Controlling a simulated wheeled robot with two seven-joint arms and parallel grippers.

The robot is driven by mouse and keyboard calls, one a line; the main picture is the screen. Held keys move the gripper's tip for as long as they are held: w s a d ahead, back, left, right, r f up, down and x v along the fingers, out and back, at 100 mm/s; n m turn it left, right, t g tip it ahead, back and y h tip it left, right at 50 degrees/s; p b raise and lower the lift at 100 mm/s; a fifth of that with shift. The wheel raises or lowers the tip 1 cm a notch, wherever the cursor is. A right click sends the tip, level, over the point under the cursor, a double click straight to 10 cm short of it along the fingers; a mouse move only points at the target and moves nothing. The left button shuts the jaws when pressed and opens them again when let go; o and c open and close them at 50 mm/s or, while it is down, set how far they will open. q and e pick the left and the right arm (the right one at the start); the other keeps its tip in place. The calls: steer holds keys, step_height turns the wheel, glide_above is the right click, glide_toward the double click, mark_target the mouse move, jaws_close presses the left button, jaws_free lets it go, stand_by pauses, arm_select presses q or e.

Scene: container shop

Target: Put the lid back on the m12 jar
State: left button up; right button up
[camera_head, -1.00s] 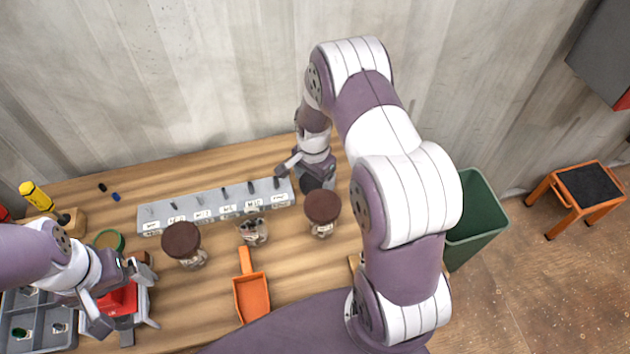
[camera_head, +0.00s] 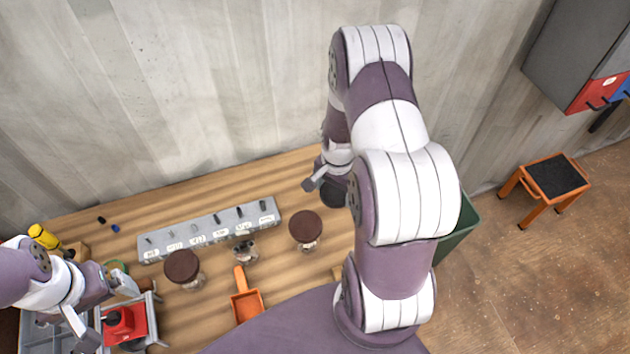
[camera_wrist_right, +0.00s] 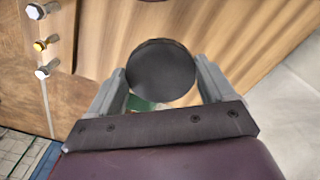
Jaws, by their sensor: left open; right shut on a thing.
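My right gripper (camera_wrist_right: 161,92) is shut on a dark round lid (camera_wrist_right: 161,70), held between its fingers. In the head view this lid (camera_head: 333,193) is partly hidden by my right arm, beyond the rack's right end. An open glass jar (camera_head: 245,251) with small dark pieces inside stands in front of the rack, between two jars with brown lids, one left (camera_head: 182,267) and one right (camera_head: 306,228). Jar labels are too small to read. My left gripper (camera_head: 106,310) is open and empty over the left of the bench, near a red device (camera_head: 125,323).
A grey labelled rack (camera_head: 209,231) with upright bolts lies behind the jars. An orange scoop (camera_head: 246,302) lies in front of them. A grey tray is at the lower left. A green bin (camera_head: 458,232) stands right of the bench, partly behind my right arm.

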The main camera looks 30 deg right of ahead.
steer(key=shift+s+d+r, duration=0.35)
steer(key=shift+s+d, duration=0.05)
steer(key=shift+s, duration=0.15)
steer(key=shift+w, duration=0.1)
steer(key=w+a+f+n+b, duration=0.1)
steer(key=w+a+n+b, duration=0.2)
steer(key=w+a+n, duration=0.1)
steer(key=w+a+f+n+b, duration=0.1)
steer(key=w+a+n+b, duration=0.3)
steer(key=w+a, duration=0.1)
steer(key=w+a+f+n+b, duration=0.1)
steer(key=w+a+n+b, duration=0.2)
steer(key=w+a+n, duration=0.2)
steer(key=shift+a, duration=0.1)
steer(key=shift+a+r, duration=0.15)
steer(key=shift+a, duration=0.1)
steer(key=shift+d+r, duration=0.1)
